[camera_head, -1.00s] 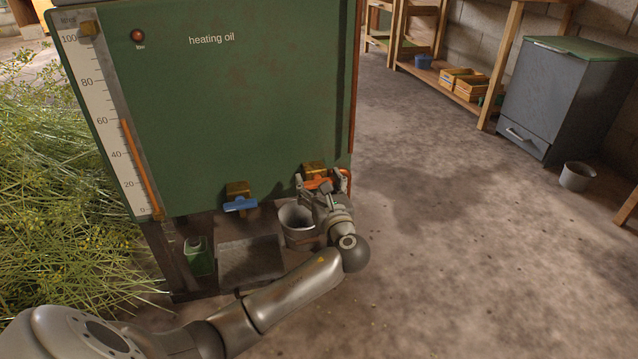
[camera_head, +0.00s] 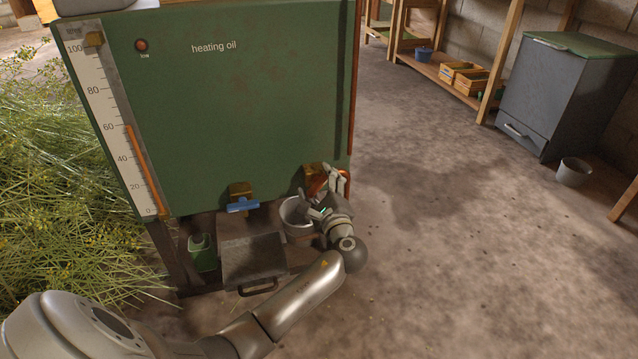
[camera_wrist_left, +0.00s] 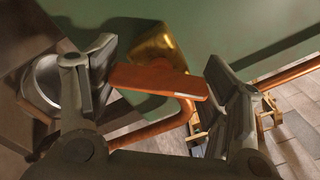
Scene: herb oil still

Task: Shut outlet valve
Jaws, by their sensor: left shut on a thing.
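The green tank panel (camera_head: 240,110) marked "heating oil" carries two brass valves low down. The right valve (camera_head: 311,175) has an orange lever (camera_head: 317,186), tilted in the head view. My left gripper (camera_head: 324,194) is shut on this lever. In the left wrist view, the orange lever (camera_wrist_left: 158,81) lies between the two fingers, with the brass valve body (camera_wrist_left: 163,48) behind it and a copper-coloured pipe (camera_wrist_left: 150,130) below. The left valve has a blue lever (camera_head: 243,205), lying nearly level. My right gripper is not in view.
A grey bucket (camera_head: 292,214) stands below the orange valve, close to my gripper. A drawer (camera_head: 253,262) with a handle and a green container (camera_head: 202,252) are at the tank's foot. Cut herbs (camera_head: 60,180) lie at left. The floor (camera_head: 460,220) at right is open.

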